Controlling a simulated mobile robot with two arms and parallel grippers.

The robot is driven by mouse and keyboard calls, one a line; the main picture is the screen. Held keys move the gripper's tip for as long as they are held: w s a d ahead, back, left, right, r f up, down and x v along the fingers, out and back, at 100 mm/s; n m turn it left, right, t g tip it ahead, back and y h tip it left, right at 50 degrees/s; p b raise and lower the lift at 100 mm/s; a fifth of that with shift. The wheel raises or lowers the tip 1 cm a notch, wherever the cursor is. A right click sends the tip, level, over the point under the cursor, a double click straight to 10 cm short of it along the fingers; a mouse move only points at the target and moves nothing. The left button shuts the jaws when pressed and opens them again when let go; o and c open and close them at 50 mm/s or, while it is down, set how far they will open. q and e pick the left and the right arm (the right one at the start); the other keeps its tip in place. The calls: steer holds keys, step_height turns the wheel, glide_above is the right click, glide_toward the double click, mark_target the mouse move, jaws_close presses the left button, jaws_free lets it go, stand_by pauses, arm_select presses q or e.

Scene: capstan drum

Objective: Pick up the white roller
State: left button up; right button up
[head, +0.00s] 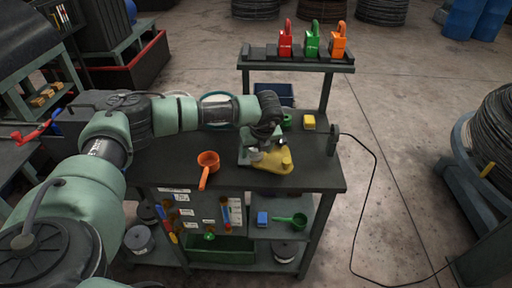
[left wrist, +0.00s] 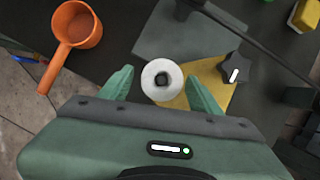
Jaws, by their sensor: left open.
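The white roller (left wrist: 162,80) shows end-on in the left wrist view as a white disc with a dark centre. It sits between the two green fingers of my left gripper (left wrist: 160,90), with space to each finger. The gripper is open and does not touch the roller as far as I can see. In the head view, my left gripper (head: 265,138) is over the workbench by the yellow piece (head: 272,164). The roller is mostly hidden there by the gripper. My right gripper is not in view.
An orange dipper (head: 208,160) lies left of the gripper; it also shows in the left wrist view (left wrist: 78,28). A yellow sponge-like block (head: 309,122) is to the right. A dark star-shaped knob (left wrist: 233,68) is close to the right finger. Padlocks (head: 311,42) stand on the raised shelf behind.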

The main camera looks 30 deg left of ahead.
arm_select(q)
steer(key=shift+f, duration=0.1)
jaws_close()
